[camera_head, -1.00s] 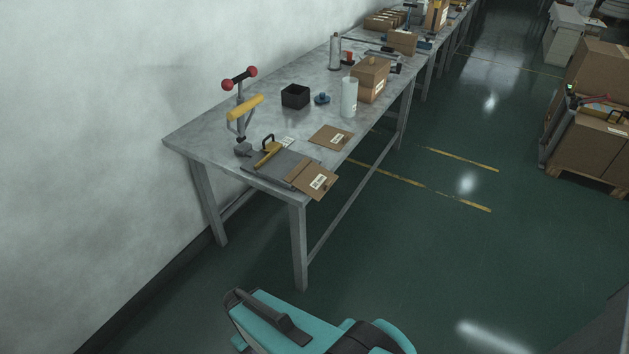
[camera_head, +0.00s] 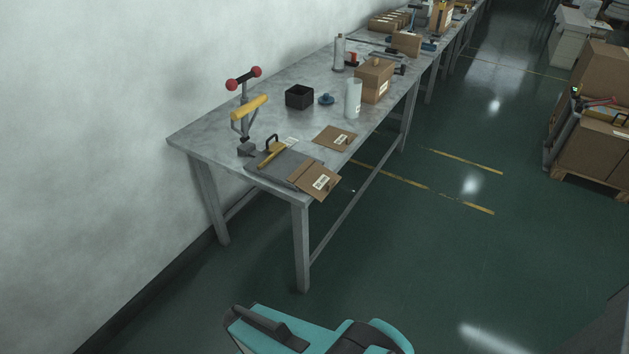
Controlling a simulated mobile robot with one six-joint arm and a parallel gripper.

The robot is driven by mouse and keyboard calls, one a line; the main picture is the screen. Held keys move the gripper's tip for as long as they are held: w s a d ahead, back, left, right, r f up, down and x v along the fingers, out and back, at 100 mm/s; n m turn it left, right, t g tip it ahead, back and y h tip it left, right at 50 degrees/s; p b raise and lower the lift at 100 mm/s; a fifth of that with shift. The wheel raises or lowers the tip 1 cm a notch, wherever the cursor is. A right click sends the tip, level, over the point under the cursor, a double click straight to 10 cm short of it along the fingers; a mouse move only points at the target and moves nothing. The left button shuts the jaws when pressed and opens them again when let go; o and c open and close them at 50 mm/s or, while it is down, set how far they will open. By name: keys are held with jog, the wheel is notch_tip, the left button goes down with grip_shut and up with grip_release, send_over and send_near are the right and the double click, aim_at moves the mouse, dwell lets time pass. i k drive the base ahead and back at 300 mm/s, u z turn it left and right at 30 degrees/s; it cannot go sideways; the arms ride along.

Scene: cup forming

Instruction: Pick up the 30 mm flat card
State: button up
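Two flat brown cards with white labels lie at the near end of the grey table. One card (camera_head: 335,138) lies flat on the tabletop near its right edge. The other card (camera_head: 318,179) lies at the front corner, on or against a dark grey plate (camera_head: 270,171), and juts past the table edge. I cannot read either label, so I cannot tell which is the 30 mm card. My gripper is not identifiable in view; only teal and dark parts show at the bottom.
The table (camera_head: 205,147) stands along the wall.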

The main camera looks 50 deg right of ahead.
aim_at(316, 180)
jog(key=z, duration=0.05)
jog(key=k, duration=0.15)
jog(key=u, duration=2.4)
jog(key=k, duration=1.55)
jog(key=u, duration=0.25)
